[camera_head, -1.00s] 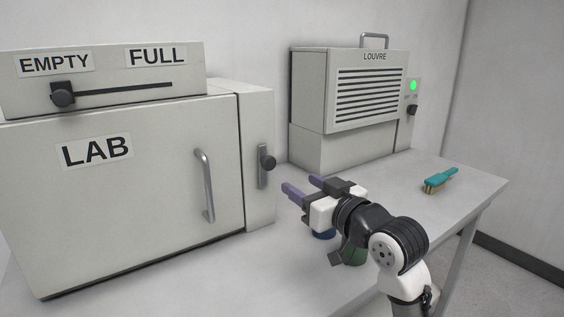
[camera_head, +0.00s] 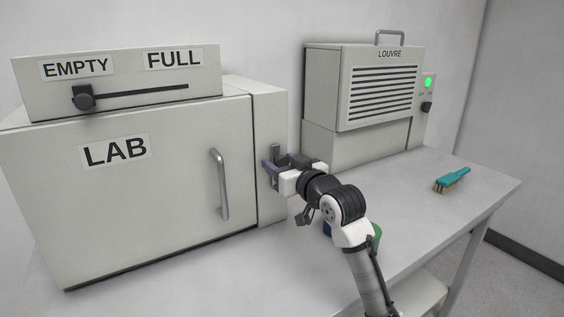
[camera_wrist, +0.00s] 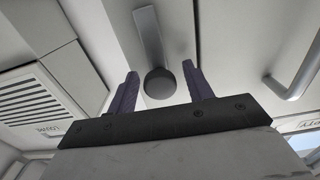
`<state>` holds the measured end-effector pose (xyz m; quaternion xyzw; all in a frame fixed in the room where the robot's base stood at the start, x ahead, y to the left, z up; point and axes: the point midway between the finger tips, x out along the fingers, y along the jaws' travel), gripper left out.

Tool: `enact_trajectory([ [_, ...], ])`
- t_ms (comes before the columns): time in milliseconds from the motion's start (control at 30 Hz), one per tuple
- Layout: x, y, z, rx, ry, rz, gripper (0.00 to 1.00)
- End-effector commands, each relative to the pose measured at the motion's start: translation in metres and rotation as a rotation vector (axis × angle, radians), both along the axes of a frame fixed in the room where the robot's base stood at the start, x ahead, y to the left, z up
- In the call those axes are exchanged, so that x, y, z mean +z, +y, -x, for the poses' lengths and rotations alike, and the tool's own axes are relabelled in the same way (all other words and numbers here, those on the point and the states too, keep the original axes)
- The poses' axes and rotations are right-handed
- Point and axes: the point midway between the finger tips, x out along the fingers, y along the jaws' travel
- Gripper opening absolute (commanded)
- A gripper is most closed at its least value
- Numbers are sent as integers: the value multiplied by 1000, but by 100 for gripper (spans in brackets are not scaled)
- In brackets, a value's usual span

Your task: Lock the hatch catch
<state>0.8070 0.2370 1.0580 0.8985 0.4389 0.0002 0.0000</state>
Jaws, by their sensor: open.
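In the head view my gripper (camera_head: 272,164) is at the plate and hides the knob. In the wrist view the open fingers (camera_wrist: 160,72) stand one on each side of the knob, with a gap showing on both sides. The hatch door looks closed, with its bar handle (camera_head: 219,185) left of my gripper; the handle also shows in the wrist view (camera_wrist: 295,75).
An EMPTY/FULL slider (camera_head: 84,97) sits on top of the LAB box, its knob near EMPTY. A LOUVRE unit (camera_head: 380,92) with a green light stands behind, to the right. A teal brush (camera_head: 453,179) lies on the right of the table, where the top is mostly clear.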

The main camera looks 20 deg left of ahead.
Motion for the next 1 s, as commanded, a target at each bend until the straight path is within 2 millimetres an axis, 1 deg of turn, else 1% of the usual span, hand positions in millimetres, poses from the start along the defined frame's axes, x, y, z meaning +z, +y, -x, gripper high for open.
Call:
enact_trajectory([
  [200,0,0,0,0,0,0,51],
  [233,0,0,0,0,0,0,48],
  [600,0,0,0,0,0,0,0],
  [867,0,0,-2,0,8,-5,0],
  [1000,1,0,-10,-1,31,-23,0],
])
